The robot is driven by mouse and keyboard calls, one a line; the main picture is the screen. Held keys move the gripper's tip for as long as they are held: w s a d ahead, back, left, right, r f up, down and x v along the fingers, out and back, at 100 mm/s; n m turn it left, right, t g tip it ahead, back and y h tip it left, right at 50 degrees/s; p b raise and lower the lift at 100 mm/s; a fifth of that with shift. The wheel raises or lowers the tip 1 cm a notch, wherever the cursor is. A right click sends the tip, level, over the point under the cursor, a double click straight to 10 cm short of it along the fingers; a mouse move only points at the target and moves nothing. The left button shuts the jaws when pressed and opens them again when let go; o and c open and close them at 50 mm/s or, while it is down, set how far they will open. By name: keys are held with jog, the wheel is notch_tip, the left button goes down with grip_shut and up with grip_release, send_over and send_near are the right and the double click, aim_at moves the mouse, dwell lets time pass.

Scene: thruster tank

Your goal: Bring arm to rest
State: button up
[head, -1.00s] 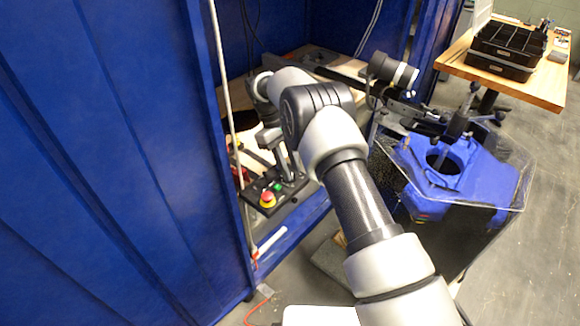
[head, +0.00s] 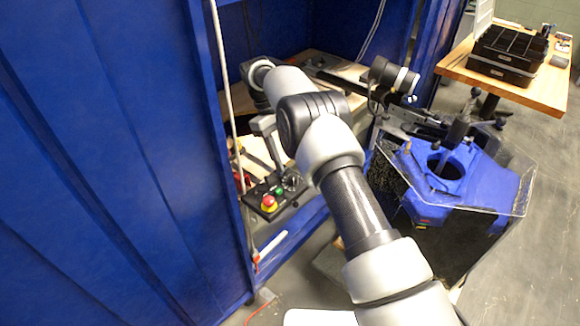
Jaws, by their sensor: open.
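My arm (head: 345,190) reaches up from the bottom right, bends at a dark elbow joint and goes on to the upper left, inside the blue enclosure. Its far wrist joint (head: 257,85) is above a wooden surface there. A grey part below the wrist looks like my gripper (head: 277,157). It hangs over the control box and is open, with nothing seen in it. It is small and partly covered by my own arm, so its fingertips are unclear.
Below it is a control box with a red stop button (head: 269,202). A blue wall (head: 110,160) and a pale upright pipe (head: 225,90) stand at left. A blue hexagonal tank unit (head: 460,175) and a wooden table (head: 545,90) are at right. Grey floor lies between.

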jog(key=shift+v, duration=1)
